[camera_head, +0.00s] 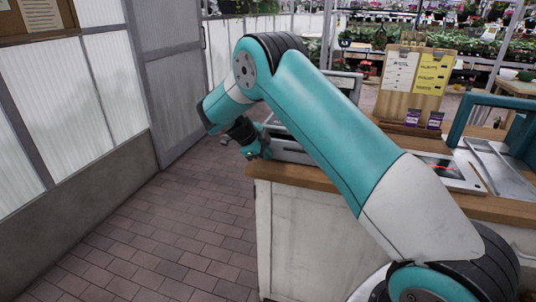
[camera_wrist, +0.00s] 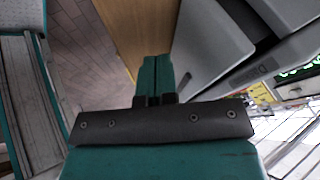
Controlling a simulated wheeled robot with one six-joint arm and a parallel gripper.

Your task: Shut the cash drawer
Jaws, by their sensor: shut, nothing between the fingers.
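The grey cash drawer (camera_head: 292,152) sits on the wooden counter, partly hidden behind my arm in the head view. In the wrist view, a smooth grey panel (camera_wrist: 212,45), apparently the drawer's front, lies just right of my fingers, with a dark gap between it and the grey body (camera_wrist: 292,62) behind. How far the drawer stands open I cannot tell. My gripper (camera_head: 262,150) is at the drawer's left end, just above the counter edge. In the wrist view my gripper (camera_wrist: 155,76) is shut and empty, its fingers together beside the panel; contact is unclear.
The wooden counter top (camera_head: 300,177) ends near my gripper, with a pale cabinet front (camera_head: 305,235) below. A clipboard stand (camera_head: 412,85) and a flat device (camera_head: 455,172) are to the right. The brick floor (camera_head: 170,235) at left is clear, up to a panelled wall (camera_head: 90,90).

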